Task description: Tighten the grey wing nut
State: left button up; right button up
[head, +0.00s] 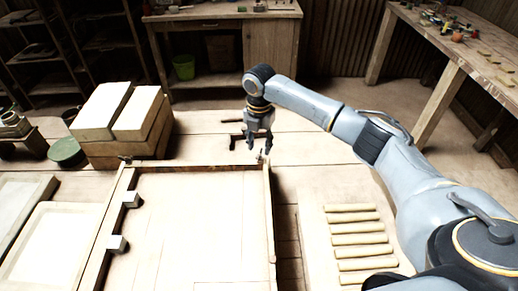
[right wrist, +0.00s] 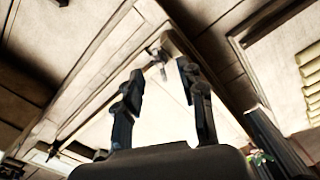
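A small grey piece that looks like the wing nut (head: 261,157) sits at the far right corner of the wooden press frame (head: 269,215). In the right wrist view a small metal piece (right wrist: 158,56) shows at the frame's corner, beyond the fingertips; its shape is too small to make out. My right gripper (head: 259,150) points down over that corner. Its two dark fingers are spread apart with nothing between them, as the right wrist view (right wrist: 160,75) also shows. The fingers appear apart from the metal piece. My left gripper is not in view.
Two grey-white blocks (head: 131,200) sit on the frame's left rail. Pale boards on a wooden stack (head: 130,145) and a green round pot (head: 67,151) stand back left. A board with several clay strips (head: 358,238) lies right.

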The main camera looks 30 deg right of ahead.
aim_at(259, 156)
notch_tip(259, 156, down, 2)
jog(key=shift+f, duration=0.65)
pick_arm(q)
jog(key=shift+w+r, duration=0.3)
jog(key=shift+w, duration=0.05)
pick_arm(e)
grip_shut()
pick_arm(q)
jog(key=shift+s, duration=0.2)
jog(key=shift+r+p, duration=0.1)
jog(key=shift+p, duration=0.2)
pick_arm(e)
jog(key=shift+r, duration=0.1)
